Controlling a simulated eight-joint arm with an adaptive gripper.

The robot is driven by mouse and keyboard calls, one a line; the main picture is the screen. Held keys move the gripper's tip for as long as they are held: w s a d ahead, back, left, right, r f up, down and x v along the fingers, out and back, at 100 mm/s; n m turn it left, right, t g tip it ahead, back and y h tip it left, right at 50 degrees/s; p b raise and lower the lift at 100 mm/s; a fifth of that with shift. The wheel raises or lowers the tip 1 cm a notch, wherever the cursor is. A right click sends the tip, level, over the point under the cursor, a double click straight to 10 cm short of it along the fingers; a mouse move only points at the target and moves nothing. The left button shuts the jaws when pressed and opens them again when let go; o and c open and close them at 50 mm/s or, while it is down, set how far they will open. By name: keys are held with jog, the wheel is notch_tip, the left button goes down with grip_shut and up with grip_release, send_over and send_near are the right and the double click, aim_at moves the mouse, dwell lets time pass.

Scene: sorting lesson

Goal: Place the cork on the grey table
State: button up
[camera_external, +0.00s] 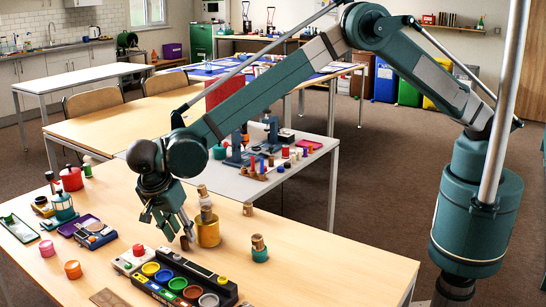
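My gripper (168,224) points down over the light wooden table in front, left of a yellow jar (208,234). Its fingers look spread, with no object clearly between them. A small brown cork-like piece (185,243) is just below the right fingertip; I cannot tell whether they touch. Other cork-like pieces are a small one (248,208) standing alone on the wood, one (207,214) on the yellow jar and one (258,242) on a teal jar. Which is the task's cork is unclear. The grey table (234,186) stands behind the wooden one.
A paint tray (184,284) with several coloured pots lies at the front. Small coloured items (262,165) crowd the grey table's middle. The wooden table's right side is clear.

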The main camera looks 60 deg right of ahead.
aim_at(184, 237)
jog(key=shift+x, duration=1.5)
jog(key=shift+c, duration=0.8)
jog(key=c, duration=0.6)
